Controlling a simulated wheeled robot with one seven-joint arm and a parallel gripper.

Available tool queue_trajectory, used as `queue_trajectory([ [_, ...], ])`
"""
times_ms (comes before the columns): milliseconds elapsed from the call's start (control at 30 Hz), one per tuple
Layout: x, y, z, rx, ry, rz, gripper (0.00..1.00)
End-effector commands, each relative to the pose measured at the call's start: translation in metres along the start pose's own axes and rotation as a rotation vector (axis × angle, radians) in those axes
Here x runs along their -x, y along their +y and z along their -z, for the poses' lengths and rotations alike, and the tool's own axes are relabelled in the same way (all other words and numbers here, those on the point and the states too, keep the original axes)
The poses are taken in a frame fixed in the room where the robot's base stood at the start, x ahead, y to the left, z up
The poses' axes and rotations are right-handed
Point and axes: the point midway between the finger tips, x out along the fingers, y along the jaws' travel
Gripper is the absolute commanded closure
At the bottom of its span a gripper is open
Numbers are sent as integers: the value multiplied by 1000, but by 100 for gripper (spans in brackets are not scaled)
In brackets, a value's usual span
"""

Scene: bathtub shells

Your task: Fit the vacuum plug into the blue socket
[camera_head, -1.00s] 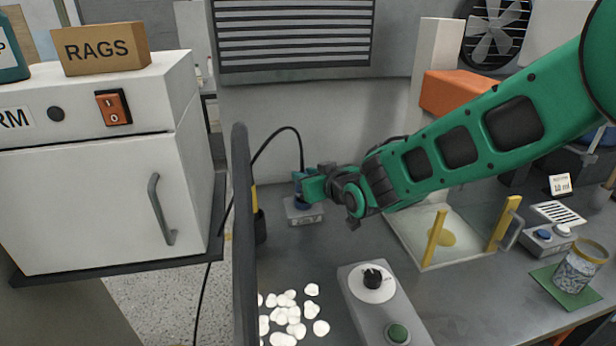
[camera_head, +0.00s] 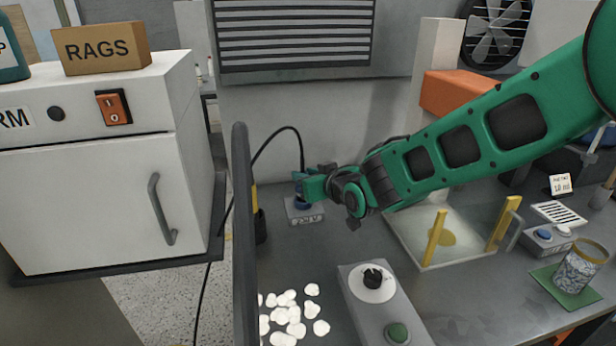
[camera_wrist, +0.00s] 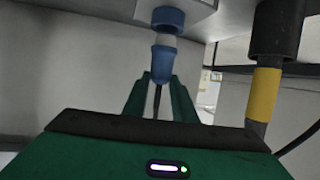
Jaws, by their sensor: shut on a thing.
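My gripper (camera_head: 308,187) is over a small grey box (camera_head: 305,217) at the back of the bench. In the wrist view my gripper (camera_wrist: 160,86) is shut on the blue vacuum plug (camera_wrist: 164,66), between its green fingers. A pale grey tip shows between the plug and the blue socket ring (camera_wrist: 168,19) on the box. The plug is roughly in line with the socket, its blue body apart from the ring; whether the tip is inside is unclear. In the head view the blue socket (camera_head: 302,204) shows under my gripper, and my fingers mostly hide the plug.
A black cable (camera_head: 283,132) arches from the plug over a dark upright rail (camera_head: 241,200). A black and yellow post (camera_head: 258,222) stands left of the box. White discs (camera_head: 290,315) and a knob box (camera_head: 372,300) lie in front. A yellow-handled tray (camera_head: 410,235) is at right.

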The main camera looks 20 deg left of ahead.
Motion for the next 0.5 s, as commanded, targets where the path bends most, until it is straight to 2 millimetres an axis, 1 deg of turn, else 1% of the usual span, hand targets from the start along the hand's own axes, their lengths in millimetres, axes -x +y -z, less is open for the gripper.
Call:
queue_trajectory([
  [500,-3,0,-9,0,0,0,99],
])
